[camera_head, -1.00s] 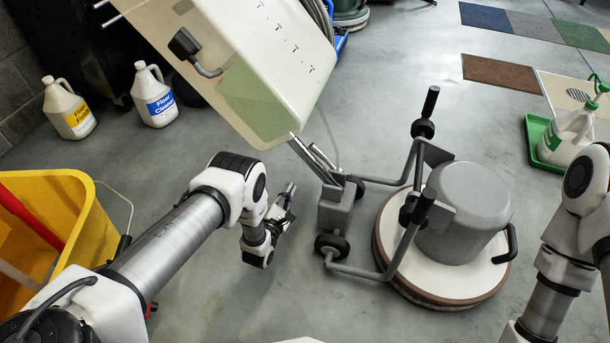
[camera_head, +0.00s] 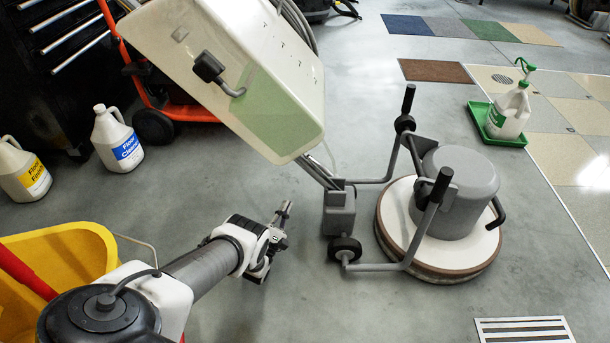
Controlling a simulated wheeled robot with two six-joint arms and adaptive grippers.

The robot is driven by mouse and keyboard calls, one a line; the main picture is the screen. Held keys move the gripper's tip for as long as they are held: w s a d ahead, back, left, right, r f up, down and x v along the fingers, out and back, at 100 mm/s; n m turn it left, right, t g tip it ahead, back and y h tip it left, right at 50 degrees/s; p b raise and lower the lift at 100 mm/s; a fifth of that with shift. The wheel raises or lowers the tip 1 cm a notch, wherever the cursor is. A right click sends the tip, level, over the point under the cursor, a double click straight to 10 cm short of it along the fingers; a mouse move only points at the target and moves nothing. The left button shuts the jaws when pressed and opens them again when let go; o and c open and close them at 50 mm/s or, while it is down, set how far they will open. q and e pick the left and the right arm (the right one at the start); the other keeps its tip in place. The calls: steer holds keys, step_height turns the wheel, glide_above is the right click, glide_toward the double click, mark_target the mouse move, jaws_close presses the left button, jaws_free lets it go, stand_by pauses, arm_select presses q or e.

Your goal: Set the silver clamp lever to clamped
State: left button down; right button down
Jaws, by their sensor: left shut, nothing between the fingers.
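The grey floor machine (camera_head: 455,190) stands on its round pad. Its handle column rises from a grey block (camera_head: 339,212) to a pale tank (camera_head: 290,105). Thin metal rods (camera_head: 318,172) run between block and tank. I cannot clearly pick out the silver clamp lever or its setting; it may be among these rods. My left gripper (camera_head: 286,206) is shut and empty. It appears left of the block, with a visible gap in the picture, its fingertips pointing up. My right gripper is out of view.
A yellow bucket (camera_head: 75,250) stands at the lower left. A Floor Cleaner jug (camera_head: 118,140) and a Floor Finish jug (camera_head: 22,170) stand on the left. A green tray (camera_head: 485,118) holds a bottle at the right. A floor grate (camera_head: 525,330) lies at the lower right.

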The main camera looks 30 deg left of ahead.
mark_target(322, 169)
arm_select(q)
steer(key=d+r+b+x, duration=0.1)
steer(key=b+x, duration=0.2)
steer(key=x, duration=0.9)
steer(key=shift+d+r, duration=0.55)
steer(key=shift+d, duration=0.05)
steer(key=shift+r, duration=0.1)
steer(key=m+p, duration=0.1)
steer(key=r+m+h+p, duration=0.1)
steer(key=d+r+m+g+h+p, duration=0.1)
steer(key=shift+w+m, duration=0.35)
steer(key=shift+m, duration=0.05)
